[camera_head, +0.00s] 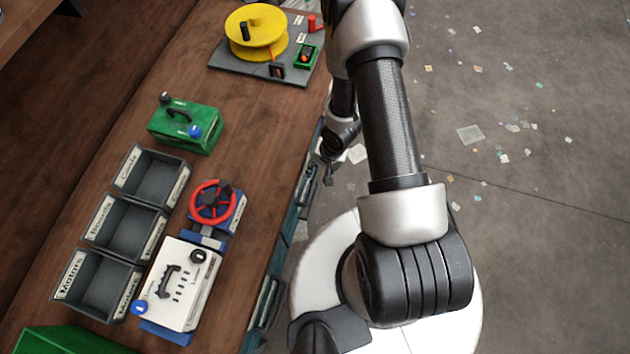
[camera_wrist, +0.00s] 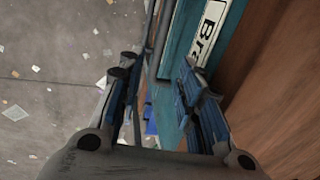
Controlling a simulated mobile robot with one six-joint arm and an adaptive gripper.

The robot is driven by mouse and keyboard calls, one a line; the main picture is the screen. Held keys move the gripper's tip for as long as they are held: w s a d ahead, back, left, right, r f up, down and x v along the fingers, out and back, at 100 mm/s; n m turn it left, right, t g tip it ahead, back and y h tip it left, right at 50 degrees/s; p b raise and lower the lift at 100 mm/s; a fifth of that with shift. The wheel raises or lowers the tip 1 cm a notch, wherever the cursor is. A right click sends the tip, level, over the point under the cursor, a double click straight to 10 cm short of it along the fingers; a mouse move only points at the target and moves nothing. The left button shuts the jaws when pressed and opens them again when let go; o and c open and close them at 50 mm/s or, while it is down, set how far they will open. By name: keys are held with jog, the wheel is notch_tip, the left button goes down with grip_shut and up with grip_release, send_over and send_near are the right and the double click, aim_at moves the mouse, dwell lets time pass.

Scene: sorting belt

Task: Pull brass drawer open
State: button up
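The brass drawer has a teal front with a white label reading "Bra" (camera_wrist: 208,28) in the wrist view; the rest of the word is cut off. A dark grey bar that looks like its handle (camera_wrist: 165,42) runs along the front. My gripper (camera_wrist: 156,76) is open, its two fingers apart, one on the drawer side and one on the floor side. The handle bar lies between or just beyond the fingertips; I cannot tell whether they touch it. In the head view my arm reaches down beside the bench edge, and my gripper there is mostly hidden.
The wooden bench (camera_head: 238,262) carries grey bins (camera_head: 128,222), a green box (camera_head: 187,128), a white box (camera_head: 182,285), a red wheel (camera_head: 212,201) and a yellow reel (camera_head: 256,30). Other teal drawer fronts line its edge. The floor (camera_head: 540,110) at right has only scraps.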

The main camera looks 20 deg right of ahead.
aim_at(314, 181)
jog(key=f+b, duration=0.1)
jog(key=f, duration=0.1)
jog(key=a+f, duration=0.1)
jog(key=f, duration=0.2)
jog(key=w+f+b, duration=0.1)
jog(key=f, duration=0.2)
jog(key=shift+a+f+b, duration=0.15)
jog(key=shift+f+b, duration=0.05)
jog(key=shift+b, duration=0.15)
jog(key=shift+c, duration=0.6)
grip_shut()
